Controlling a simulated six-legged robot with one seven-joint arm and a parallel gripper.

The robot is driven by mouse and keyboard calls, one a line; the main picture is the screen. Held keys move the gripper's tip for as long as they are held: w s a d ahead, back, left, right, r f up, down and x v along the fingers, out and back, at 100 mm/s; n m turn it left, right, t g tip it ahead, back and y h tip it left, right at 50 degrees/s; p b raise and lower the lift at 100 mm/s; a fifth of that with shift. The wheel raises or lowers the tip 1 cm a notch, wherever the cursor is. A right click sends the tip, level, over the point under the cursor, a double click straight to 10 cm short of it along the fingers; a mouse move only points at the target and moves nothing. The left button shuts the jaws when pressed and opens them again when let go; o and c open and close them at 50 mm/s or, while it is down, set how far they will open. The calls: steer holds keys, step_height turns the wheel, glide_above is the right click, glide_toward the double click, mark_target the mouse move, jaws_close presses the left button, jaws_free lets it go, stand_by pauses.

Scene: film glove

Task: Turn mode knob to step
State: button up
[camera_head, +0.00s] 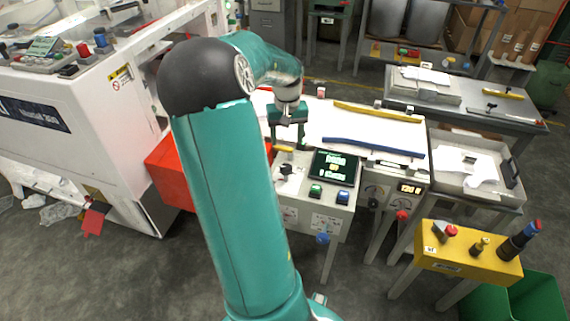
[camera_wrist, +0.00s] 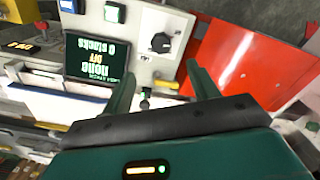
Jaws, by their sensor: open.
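The mode knob (camera_wrist: 161,42) is a round black knob with a pointer, on a pale label plate of the control panel. It also shows in the head view (camera_head: 286,169), partly below my gripper (camera_head: 287,143). In the wrist view my gripper (camera_wrist: 161,66) is open and empty, its two green fingers apart. The knob shows just beyond the fingertips, roughly between their lines, and looks untouched. The knob's setting labels are too small to read.
A green button (camera_head: 315,193) and a blue button (camera_head: 342,197) sit near the knob. A red bin (camera_head: 170,172) stands left of the panel. A white bed with a blue bar (camera_head: 372,147) lies behind it. A yellow control stand (camera_head: 470,265) is at right.

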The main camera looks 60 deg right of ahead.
mark_target(286, 167)
step_height(286, 167, down, 12)
steer(key=shift+w+f, duration=0.1)
steer(key=shift+f, duration=0.15)
steer(key=c, duration=1)
